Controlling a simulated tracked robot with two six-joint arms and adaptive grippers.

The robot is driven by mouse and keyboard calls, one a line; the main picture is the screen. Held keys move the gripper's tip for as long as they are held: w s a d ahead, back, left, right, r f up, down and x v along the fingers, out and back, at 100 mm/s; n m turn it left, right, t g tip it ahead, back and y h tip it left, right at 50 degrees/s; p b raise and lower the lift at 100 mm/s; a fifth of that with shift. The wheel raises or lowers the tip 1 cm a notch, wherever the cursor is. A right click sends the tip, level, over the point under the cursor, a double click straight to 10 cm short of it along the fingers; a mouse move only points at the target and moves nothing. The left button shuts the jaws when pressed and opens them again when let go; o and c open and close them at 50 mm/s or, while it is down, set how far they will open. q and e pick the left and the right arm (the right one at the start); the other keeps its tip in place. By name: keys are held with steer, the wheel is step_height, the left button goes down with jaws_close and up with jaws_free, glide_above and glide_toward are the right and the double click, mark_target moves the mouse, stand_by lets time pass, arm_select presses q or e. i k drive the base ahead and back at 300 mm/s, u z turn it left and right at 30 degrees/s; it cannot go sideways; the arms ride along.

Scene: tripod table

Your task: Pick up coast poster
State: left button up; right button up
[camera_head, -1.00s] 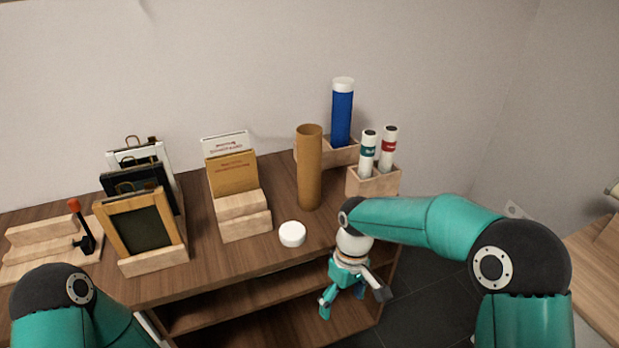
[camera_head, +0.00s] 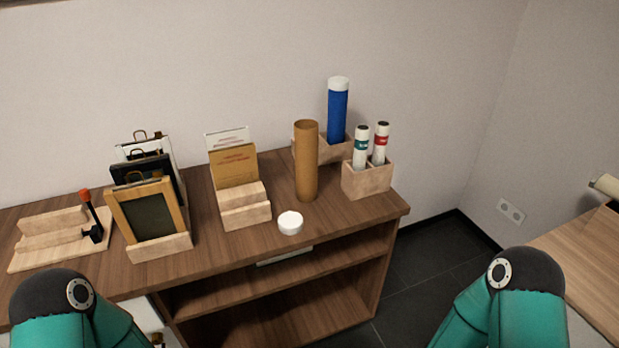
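Two white rolled posters stand upright in a light wooden holder (camera_head: 367,181) at the right end of the cabinet top. One has a teal label (camera_head: 361,147) and the other a red label (camera_head: 380,143). The label text is too small to read, so I cannot tell which one is the coast poster. Their lower ends are hidden in the holder. My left arm shows at the lower left and my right arm at the lower right. Neither gripper is visible, and both arms are well apart from the posters.
A brown cardboard tube (camera_head: 306,163) and white cap (camera_head: 290,222) stand left of the holder. A blue tube (camera_head: 337,112) stands behind in another wooden holder. Card stand (camera_head: 245,213) and picture frames (camera_head: 149,220) are further left. A second table (camera_head: 585,255) is at right.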

mark_target(382, 126)
steer(key=k, duration=1.1)
steer(key=z, duration=0.3)
steer(key=i, duration=1.9)
steer(key=u, duration=0.4)
